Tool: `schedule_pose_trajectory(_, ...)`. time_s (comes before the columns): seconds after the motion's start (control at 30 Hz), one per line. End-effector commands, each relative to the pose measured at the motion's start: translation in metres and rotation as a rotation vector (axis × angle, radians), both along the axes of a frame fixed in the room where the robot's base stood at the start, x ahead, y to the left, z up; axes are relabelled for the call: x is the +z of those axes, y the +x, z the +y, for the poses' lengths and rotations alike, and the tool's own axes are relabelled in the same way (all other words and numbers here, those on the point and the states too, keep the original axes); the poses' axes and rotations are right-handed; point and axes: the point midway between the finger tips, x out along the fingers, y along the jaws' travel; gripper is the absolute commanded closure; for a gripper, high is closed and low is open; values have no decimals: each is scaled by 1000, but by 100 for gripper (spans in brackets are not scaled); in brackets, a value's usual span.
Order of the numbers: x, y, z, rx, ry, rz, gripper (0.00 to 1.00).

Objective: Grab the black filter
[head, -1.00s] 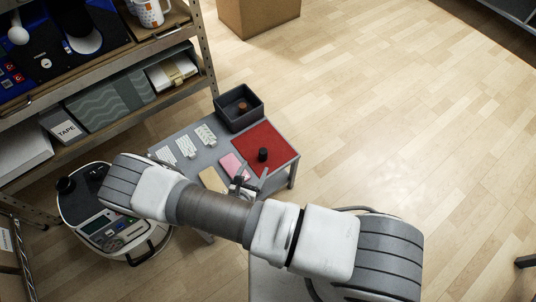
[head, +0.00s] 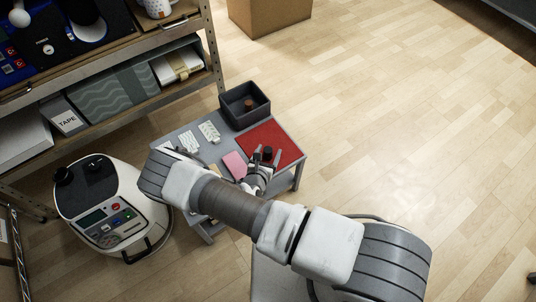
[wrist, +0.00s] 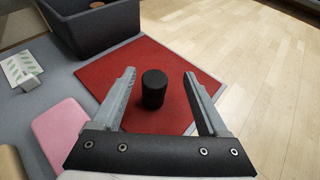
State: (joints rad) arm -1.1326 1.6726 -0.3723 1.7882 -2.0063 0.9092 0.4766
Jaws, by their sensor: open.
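The black filter (wrist: 154,88) is a small dark cylinder standing upright on a red mat (wrist: 175,58) in the wrist view. It also shows in the head view (head: 267,151), on the red mat (head: 272,138) on a small grey table. My gripper (wrist: 160,75) is open, with one finger on each side of the filter in the picture. I see gaps between the filter and both fingers. In the head view my gripper (head: 267,154) is at the front of the mat, close to the filter.
A dark open bin (head: 244,106) with a brown round piece inside stands behind the mat. A pink pad (head: 234,165) and white patterned cards (head: 209,131) lie to the left. A white machine (head: 112,212) stands left of the table. The floor to the right is clear.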

Motion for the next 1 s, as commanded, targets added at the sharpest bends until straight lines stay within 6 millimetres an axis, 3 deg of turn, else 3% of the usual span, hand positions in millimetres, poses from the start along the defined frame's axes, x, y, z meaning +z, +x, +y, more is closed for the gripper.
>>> schedule_pose_trajectory(0.4, -23, 43, -5, 0, -1, -2, 24)
schedule_pose_trajectory(0.67, -21, 46, -7, -1, 0, 0, 24)
schedule_pose_trajectory(1.0, -21, 46, -7, 0, 0, 0, 85)
